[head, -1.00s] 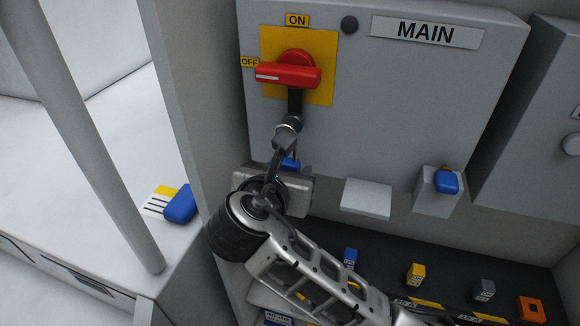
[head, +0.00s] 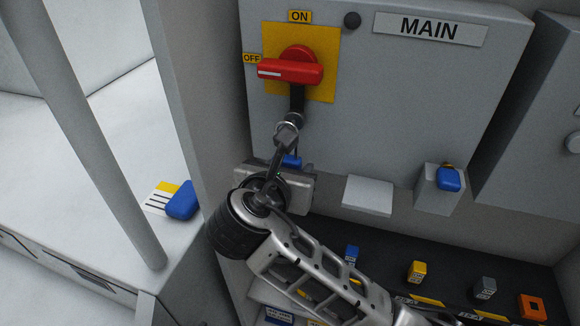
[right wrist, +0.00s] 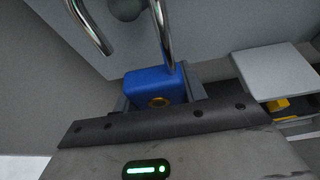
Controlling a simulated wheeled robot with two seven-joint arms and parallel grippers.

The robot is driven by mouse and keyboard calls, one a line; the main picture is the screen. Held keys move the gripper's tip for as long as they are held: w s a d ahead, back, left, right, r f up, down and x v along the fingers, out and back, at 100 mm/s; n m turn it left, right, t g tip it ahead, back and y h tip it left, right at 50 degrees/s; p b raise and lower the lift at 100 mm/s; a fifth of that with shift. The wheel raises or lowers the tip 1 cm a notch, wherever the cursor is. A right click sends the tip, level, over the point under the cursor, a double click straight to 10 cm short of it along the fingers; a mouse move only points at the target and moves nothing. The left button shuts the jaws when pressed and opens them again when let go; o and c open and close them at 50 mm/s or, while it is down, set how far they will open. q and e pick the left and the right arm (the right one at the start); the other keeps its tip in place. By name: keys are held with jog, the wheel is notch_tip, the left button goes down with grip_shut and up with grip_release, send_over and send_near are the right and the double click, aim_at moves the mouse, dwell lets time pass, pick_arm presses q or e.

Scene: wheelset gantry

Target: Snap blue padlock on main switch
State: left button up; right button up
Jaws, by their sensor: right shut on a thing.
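The red main switch handle (head: 290,71) sits on a yellow plate (head: 325,45) and lies level, its marked end toward the OFF label. A dark stem (head: 297,100) hangs below it. My right gripper (head: 287,165) is just under this, shut on the blue padlock (head: 292,161), mostly hidden by the gripper. In the right wrist view, the blue padlock (right wrist: 152,84) sits between the fingers, a keyhole ring facing me. One shackle leg (right wrist: 163,40) enters the body; a curved end (right wrist: 92,27) hangs free to the left. Whether the shackle passes through the switch is unclear. My left gripper is not in view.
A grey ledge (head: 368,194) and a small box (head: 428,200) with a blue item (head: 449,180) jut out at right. Several small coloured blocks stand on the dark shelf below. A post (head: 90,140) and a blue item (head: 184,201) are at left.

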jog(key=shift+w+d, duration=0.15)
jog(key=shift+w, duration=0.45)
dwell(0.5)
jog(key=o, duration=1.1)
